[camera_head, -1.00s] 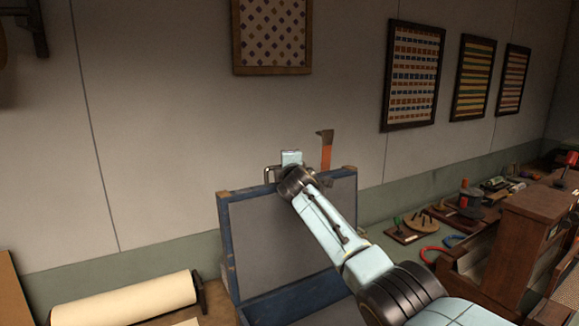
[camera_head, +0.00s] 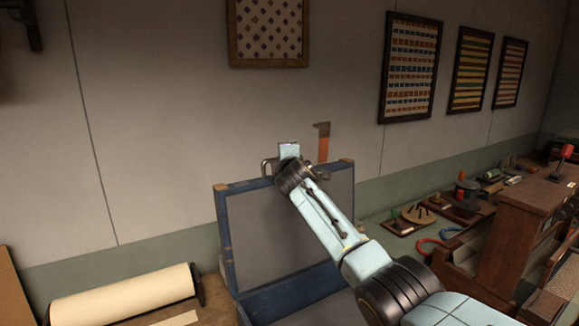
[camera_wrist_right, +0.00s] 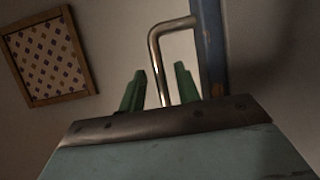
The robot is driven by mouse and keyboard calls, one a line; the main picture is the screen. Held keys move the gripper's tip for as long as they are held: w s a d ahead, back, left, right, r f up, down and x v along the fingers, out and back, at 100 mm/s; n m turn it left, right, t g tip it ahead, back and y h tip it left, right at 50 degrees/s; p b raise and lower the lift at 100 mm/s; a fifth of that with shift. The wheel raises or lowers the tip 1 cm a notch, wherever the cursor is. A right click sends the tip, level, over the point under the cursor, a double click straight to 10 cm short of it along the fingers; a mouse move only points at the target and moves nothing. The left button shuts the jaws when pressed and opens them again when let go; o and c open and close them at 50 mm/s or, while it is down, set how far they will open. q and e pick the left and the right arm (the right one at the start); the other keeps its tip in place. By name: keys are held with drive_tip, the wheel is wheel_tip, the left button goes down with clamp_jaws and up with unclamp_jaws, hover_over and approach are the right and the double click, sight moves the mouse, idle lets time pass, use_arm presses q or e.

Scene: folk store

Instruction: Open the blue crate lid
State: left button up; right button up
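The blue crate lid (camera_head: 262,235), a blue frame around a grey panel, stands raised, roughly upright, above the blue crate (camera_head: 292,300) in the head view. My right arm reaches across it to its top edge, hiding part of the panel. The metal handle (camera_head: 266,171) shows at the lid's top edge. In the right wrist view, the bent metal handle (camera_wrist_right: 158,55) passes between the green fingers of my right gripper (camera_wrist_right: 160,88). The fingers are apart, with small gaps beside the handle. The lid's blue edge (camera_wrist_right: 211,50) is just right of them. My left gripper is out of view.
The wall is close behind the lid, with framed patterns (camera_head: 268,30) above. A paper roll (camera_head: 125,292) lies at lower left. Small tools and a brown wooden box (camera_head: 508,230) occupy the bench at right. An orange-handled tool (camera_head: 323,148) shows just behind the lid.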

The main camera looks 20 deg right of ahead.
drive_tip(key=shift+s+a, duration=0.1)
drive_tip(key=shift+s, duration=0.55)
drive_tip(key=s+a+r, duration=0.1)
drive_tip(key=s, duration=1)
drive_tip(key=shift+s+a+b, duration=0.25)
drive_tip(key=shift+a+b, duration=0.1)
drive_tip(key=shift+a, duration=0.05)
